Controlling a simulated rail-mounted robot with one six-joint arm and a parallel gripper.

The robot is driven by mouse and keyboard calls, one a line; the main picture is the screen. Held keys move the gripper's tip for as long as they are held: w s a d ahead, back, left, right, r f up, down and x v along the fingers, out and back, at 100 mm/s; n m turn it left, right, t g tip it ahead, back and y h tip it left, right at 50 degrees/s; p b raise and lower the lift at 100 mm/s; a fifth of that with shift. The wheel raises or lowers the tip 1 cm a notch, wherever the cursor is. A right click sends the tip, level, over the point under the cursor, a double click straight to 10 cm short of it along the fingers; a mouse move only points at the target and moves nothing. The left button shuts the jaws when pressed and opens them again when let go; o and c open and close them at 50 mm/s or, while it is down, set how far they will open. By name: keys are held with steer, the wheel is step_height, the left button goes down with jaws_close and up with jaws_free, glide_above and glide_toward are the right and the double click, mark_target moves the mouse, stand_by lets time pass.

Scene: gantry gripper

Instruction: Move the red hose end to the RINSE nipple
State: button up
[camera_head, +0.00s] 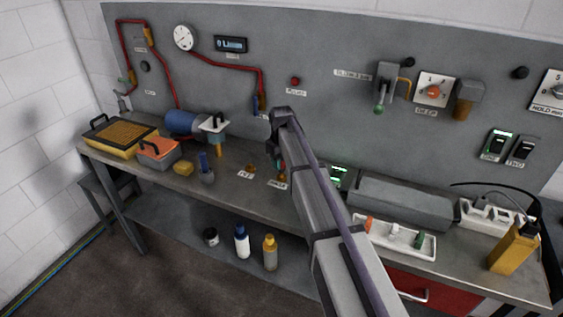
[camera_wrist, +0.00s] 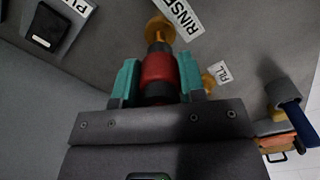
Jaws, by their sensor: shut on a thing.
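My gripper (camera_wrist: 158,75) is shut on the red hose end (camera_wrist: 159,70), held between its two teal fingers. The hose end has black bands and a dark tip. Directly beyond the tip, in line with it, is a brass nipple (camera_wrist: 158,27) beside the RINSE label (camera_wrist: 182,14). The tip meets or overlaps the nipple in the picture; I cannot tell whether it is seated on it. In the head view my gripper (camera_head: 278,160) is low over the bench by the RINSE label (camera_head: 278,183), and my arm hides most of it.
A second brass nipple (camera_wrist: 208,83) by the FILL label (camera_wrist: 220,72) stands close to the right finger.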

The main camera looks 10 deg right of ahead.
steer(key=shift+f, duration=0.2)
steer(key=shift+f+b, duration=0.3)
steer(key=shift+b, duration=0.2)
steer(key=shift+f+b, duration=1.05)
steer(key=o, duration=1)
step_height(320, 180, up, 11)
steer(key=p, duration=1.1)
steer(key=shift+f, duration=0.1)
steer(key=shift+a, duration=0.1)
